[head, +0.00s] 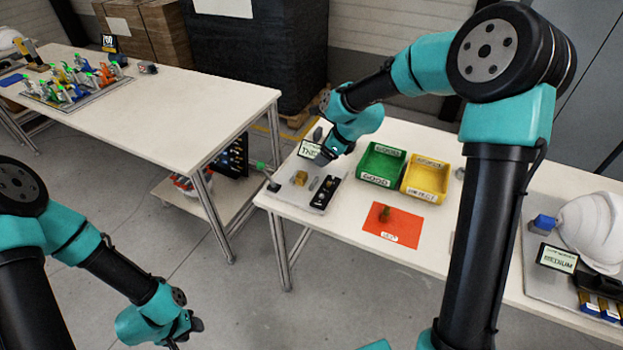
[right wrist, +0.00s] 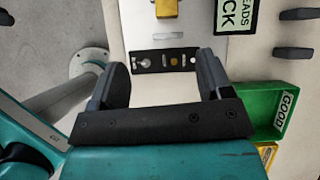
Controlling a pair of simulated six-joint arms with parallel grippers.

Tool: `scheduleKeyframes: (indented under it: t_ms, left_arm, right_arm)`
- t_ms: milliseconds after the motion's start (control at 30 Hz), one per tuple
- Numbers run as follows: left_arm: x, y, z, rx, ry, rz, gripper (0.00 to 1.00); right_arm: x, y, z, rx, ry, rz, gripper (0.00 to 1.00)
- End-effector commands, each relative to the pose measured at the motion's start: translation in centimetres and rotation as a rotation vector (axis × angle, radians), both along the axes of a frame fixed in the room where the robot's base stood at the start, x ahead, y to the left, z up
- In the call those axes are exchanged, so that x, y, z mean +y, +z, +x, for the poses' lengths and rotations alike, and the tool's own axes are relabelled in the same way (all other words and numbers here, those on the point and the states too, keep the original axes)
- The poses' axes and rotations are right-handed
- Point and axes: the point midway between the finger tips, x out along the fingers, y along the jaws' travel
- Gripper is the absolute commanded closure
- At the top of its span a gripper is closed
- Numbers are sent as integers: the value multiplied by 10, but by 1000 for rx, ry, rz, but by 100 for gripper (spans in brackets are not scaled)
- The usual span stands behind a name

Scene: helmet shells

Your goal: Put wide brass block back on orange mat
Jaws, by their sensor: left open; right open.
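The orange mat (head: 408,222) lies on the right-hand table with a small dark olive-brass block (head: 385,213) standing on it. A yellow brass-coloured block (head: 300,178) sits on the grey tray (head: 282,190) to the left; it also shows at the top of the right wrist view (right wrist: 166,8). I cannot tell for certain which is the wide one. My right gripper (right wrist: 163,80) is open and empty over the tray area, with a black slotted holder (right wrist: 185,60) beyond its fingers. My left gripper (head: 188,332) is open at the lower left, away from the table.
A green bin (head: 382,165) and a yellow bin (head: 425,180) stand behind the mat. A small sign (head: 309,150) stands at the tray's back. A white helmet (head: 592,230) is at the far right. Bare tabletop surrounds the mat.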

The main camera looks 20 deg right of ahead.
Motion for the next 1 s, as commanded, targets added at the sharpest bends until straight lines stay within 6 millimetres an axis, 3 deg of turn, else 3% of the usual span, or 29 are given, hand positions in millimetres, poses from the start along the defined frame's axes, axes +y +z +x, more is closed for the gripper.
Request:
scheduleKeyframes:
  t_ms: [167, 533, 1000]
  left_arm:
    - [0, 0, 0, 0, 0, 0, 57]
    - [0, 0, 0, 0, 0, 0, 57]
    - [0, 0, 0, 0, 0, 0, 57]
  right_arm:
    - [-7, 10, 2, 31, -84, 41, 28]
    - [-5, 7, 3, 33, -83, 41, 28]
    - [22, -51, 28, 34, -82, 40, 28]
